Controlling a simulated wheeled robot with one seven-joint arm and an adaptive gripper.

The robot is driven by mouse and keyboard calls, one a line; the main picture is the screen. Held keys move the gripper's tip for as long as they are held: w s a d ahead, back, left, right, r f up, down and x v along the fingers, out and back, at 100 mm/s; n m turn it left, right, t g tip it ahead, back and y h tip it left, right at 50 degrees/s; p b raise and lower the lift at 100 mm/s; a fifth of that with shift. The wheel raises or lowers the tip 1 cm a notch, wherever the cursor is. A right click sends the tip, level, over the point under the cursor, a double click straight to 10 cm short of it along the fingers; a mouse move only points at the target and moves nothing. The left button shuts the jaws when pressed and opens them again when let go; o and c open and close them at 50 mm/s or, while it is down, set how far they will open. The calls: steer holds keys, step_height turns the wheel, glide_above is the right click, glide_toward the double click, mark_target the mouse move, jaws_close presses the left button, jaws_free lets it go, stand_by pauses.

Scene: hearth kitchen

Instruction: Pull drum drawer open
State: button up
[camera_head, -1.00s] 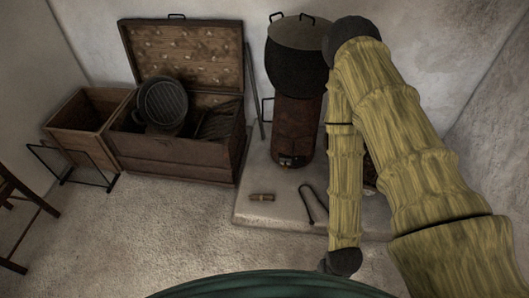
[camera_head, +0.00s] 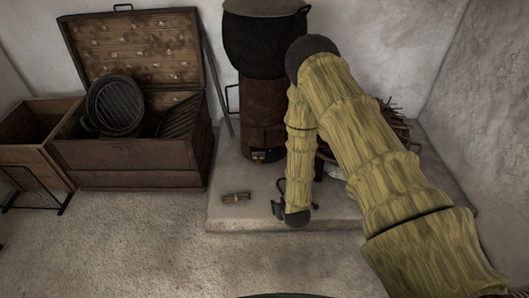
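The rusty brown drum (camera_head: 262,118) stands on the pale hearth slab, with a large black lidded pot (camera_head: 265,42) on top. Low on its front is a small dark opening or drawer front (camera_head: 264,156), where a few small bright details show. I cannot make out a handle or any gap there. My arm comes in from the right and bends down in front of the hearth, right of the drum. What seems to be my gripper (camera_head: 278,209) is a small dark shape beside the arm's lower end, apart from the drum. Its fingers are too small to read.
A short wooden bundle (camera_head: 236,197) lies on the slab (camera_head: 225,218). A thin dark bent tool is partly hidden behind my forearm. An open wooden chest (camera_head: 130,160) with a ridged pan (camera_head: 118,106) stands left. Sticks (camera_head: 392,112) lie behind my arm. The front floor is clear.

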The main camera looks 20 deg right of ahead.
steer(key=w+d+f+t+b, duration=0.1)
steer(key=w+f+t+b, duration=0.25)
steer(key=w+b, duration=0.5)
steer(key=w+d+f+t+b, duration=0.2)
steer(key=w+f+b, duration=0.25)
steer(key=w, duration=0.65)
steer(key=t+h+b, duration=0.1)
steer(key=t+b, duration=0.3)
steer(key=b, duration=0.7)
glide_toward(265, 143)
steer(key=w+b, duration=0.1)
steer(key=w, duration=0.2)
steer(key=w+b, duration=0.1)
steer(key=w, duration=0.2)
steer(key=w+b, duration=0.1)
steer(key=w, duration=0.2)
steer(key=shift+d+f, duration=0.15)
steer(key=shift+d, duration=0.25)
steer(key=shift+w+d+b, duration=0.1)
steer(key=shift+w+b, duration=0.3)
steer(key=shift+w, duration=0.4)
jaws_close()
